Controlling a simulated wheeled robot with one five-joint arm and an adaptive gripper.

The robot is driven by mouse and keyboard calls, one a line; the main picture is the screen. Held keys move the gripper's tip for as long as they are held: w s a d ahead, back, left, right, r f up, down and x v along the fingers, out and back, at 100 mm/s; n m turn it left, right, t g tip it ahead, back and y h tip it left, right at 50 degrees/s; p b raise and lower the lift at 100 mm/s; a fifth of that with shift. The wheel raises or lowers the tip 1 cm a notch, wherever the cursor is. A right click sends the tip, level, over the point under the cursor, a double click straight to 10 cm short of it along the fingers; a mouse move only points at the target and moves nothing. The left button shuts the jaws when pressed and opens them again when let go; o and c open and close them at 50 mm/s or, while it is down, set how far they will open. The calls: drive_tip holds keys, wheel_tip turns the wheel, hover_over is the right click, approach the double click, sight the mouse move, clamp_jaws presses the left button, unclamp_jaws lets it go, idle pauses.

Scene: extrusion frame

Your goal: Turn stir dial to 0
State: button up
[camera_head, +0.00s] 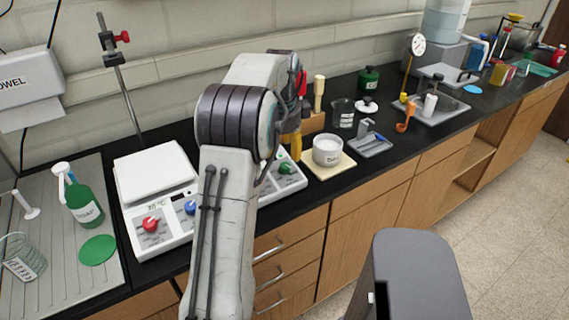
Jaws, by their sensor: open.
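A white hot plate with a flat square top (155,175) stands on the black bench left of my arm. Its front panel bears a red dial (150,224) and a blue dial (190,207), and a small green display reading. A second control panel shows right of my arm, with a green dial (286,168); my arm hides most of that device. The labels are too small to read, so I cannot tell which dial is the stir dial or where any pointer stands. My arm rises across the middle of the view, and its end is hidden behind its own links.
A green bottle (84,200) and a green disc (97,249) sit on the grey ribbed mat at left. A clamp stand (118,75) rises behind the hot plate. A white bowl (327,150), a beaker (343,113) and a grey tray (370,145) stand at right.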

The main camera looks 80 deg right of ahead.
sight(284, 165)
drive_tip(key=shift+d+f+p, duration=0.15)
drive_tip(key=shift+f+p, duration=0.7)
drive_tip(key=shift+f, duration=0.1)
drive_tip(key=shift+d+f+p, duration=0.15)
drive_tip(key=shift+f+p, duration=0.65)
drive_tip(key=shift+f, duration=0.15)
drive_tip(key=shift+d+f, duration=0.15)
drive_tip(key=shift+f, duration=0.75)
drive_tip(key=shift+d+f, duration=0.15)
drive_tip(key=shift+f, duration=0.75)
drive_tip(key=shift+c, duration=0.6)
clamp_jaws()
